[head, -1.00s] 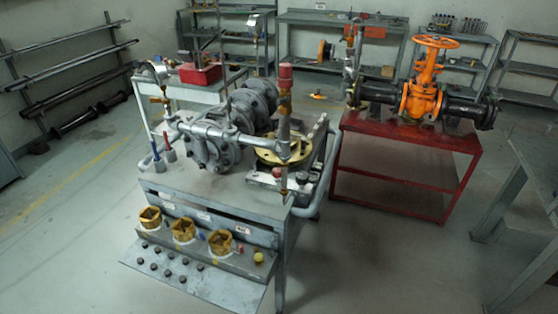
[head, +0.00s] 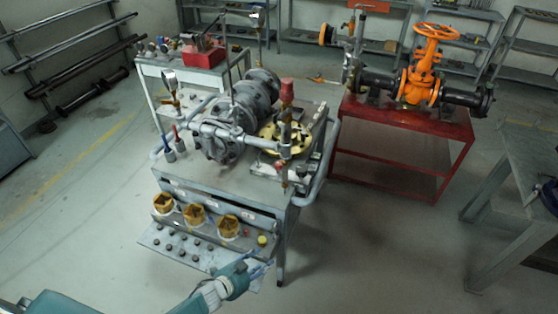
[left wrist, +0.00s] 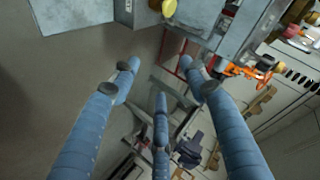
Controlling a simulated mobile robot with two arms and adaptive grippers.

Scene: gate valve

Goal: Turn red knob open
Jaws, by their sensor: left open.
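A red cylindrical knob (head: 287,90) stands on top of an upright brass and metal pipe at the right side of the grey workbench (head: 220,178). A smaller red part (head: 279,165) sits lower on the same pipework. I cannot tell for sure which of them is the task's knob. My left gripper (head: 262,268) is open and empty, low in front of the bench's front right corner, well apart from both red parts. Its spread blue fingers show in the left wrist view (left wrist: 160,85) with nothing between them. My right gripper is not in view.
Yellow hex fittings (head: 194,214) and a yellow knob (head: 262,240) line the bench's front shelf. A red table (head: 400,148) carries an orange gate valve (head: 425,70). A grey frame table (head: 530,165) stands at right. Floor between them is clear.

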